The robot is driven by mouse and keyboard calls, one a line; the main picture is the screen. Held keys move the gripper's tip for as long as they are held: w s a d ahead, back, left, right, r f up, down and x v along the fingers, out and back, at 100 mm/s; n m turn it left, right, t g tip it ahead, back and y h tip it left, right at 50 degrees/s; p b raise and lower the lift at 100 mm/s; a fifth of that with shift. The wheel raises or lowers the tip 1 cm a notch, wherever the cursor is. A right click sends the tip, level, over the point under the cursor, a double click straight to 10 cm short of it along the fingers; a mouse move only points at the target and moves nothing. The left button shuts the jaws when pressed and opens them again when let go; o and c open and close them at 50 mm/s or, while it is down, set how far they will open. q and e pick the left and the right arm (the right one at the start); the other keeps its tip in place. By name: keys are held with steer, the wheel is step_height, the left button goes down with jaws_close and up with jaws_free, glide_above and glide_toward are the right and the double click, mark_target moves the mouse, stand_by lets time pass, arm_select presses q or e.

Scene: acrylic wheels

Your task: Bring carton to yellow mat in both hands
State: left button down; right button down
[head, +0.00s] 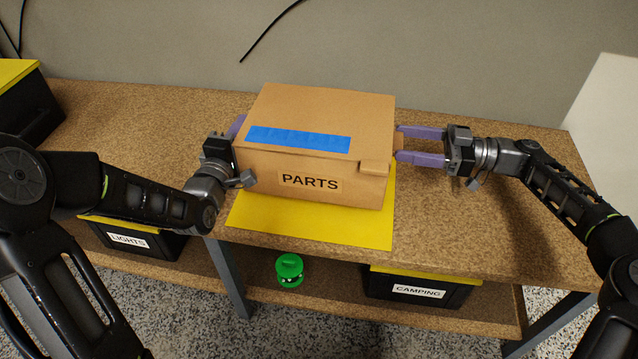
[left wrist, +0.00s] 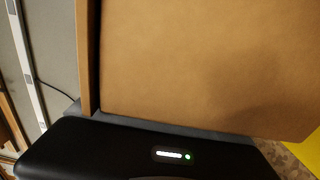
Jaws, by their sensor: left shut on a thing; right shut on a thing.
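The brown carton (head: 315,160), labelled PARTS with blue tape on its lid, is over the yellow mat (head: 300,228) on the workbench. The mat shows in front of the carton and along its right side. I cannot tell if the carton's base touches the mat. My left gripper (head: 238,128) is at the carton's left side, shut on it, its fingers mostly hidden. In the left wrist view the carton's side (left wrist: 200,65) fills most of the picture.
The bench top (head: 480,220) is clear to the right of the carton. On the shelf below are a LIGHTS bin (head: 128,240), a green lantern-like object (head: 289,268) and a CAMPING bin (head: 418,292). A black bin with a yellow lid (head: 30,105) stands at the far left. A wall is behind.

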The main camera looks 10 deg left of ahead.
arm_select(q)
steer(key=shift+f, duration=0.1)
arm_select(e)
steer(key=shift+f, duration=0.1)
